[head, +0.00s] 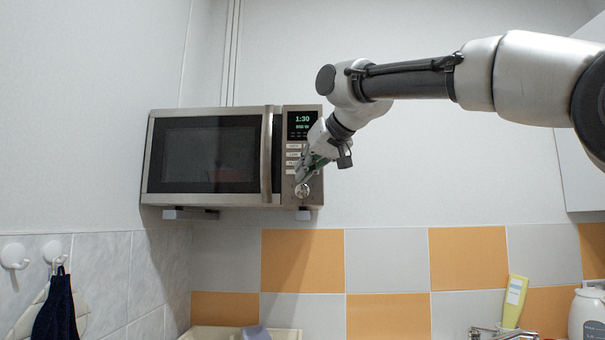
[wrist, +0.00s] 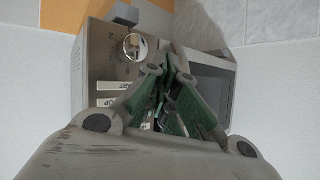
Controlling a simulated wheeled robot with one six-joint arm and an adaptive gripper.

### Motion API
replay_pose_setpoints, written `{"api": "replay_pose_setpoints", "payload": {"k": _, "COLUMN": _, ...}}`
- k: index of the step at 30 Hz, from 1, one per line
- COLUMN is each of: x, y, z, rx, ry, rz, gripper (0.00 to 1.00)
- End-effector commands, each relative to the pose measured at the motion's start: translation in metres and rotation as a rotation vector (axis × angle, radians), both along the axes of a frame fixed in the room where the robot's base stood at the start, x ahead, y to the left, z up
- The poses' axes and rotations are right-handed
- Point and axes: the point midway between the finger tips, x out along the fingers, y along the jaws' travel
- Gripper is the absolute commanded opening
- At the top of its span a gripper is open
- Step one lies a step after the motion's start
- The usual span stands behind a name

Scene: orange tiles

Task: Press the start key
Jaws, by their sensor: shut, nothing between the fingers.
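The microwave (head: 210,112) hangs on the wall with its door shut. Its panel has a lit display (head: 301,124) reading 1:30, a column of pale keys and a round knob (head: 302,190) below them. The start key (wrist: 122,86) is the key nearest the knob in the wrist view, its label partly readable; it is the lowest pale key in the head view (head: 290,171). My gripper (head: 302,177) is shut and empty, its tips just above the knob and close to the panel. In the wrist view the tips (wrist: 168,72) lie to the right of the start key. Contact cannot be told.
The door handle (head: 267,155) stands upright just left of the panel. Below are orange and white tiles, a yellow tube (head: 515,302), a white bottle (head: 587,316) and a cream basin (head: 225,332). Hooks with a dark cloth (head: 58,310) are at left. Open air surrounds my arm.

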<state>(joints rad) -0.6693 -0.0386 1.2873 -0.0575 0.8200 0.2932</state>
Motion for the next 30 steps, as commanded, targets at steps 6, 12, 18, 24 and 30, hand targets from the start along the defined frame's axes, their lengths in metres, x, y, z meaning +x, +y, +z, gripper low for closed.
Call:
{"api": "replay_pose_setpoints", "payload": {"k": 6, "x": 0.026, "y": -0.001, "z": 0.000, "rx": 0.000, "ry": 0.000, "rz": -0.001, "gripper": 0.00}}
{"api": "replay_pose_setpoints", "payload": {"k": 12, "x": 0.036, "y": -0.001, "z": 0.000, "rx": 0.001, "ry": 0.001, "rz": 0.000, "gripper": 0.00}}
{"api": "replay_pose_setpoints", "payload": {"k": 18, "x": 0.037, "y": -0.001, "z": 0.000, "rx": 0.001, "ry": 0.000, "rz": 0.001, "gripper": 0.00}}
{"api": "replay_pose_setpoints", "payload": {"k": 24, "x": 0.037, "y": -0.001, "z": 0.000, "rx": 0.001, "ry": 0.000, "rz": 0.001, "gripper": 0.00}}
{"api": "replay_pose_setpoints", "payload": {"k": 30, "x": 0.037, "y": -0.001, "z": 0.000, "rx": 0.001, "ry": 0.000, "rz": 0.001, "gripper": 0.00}}
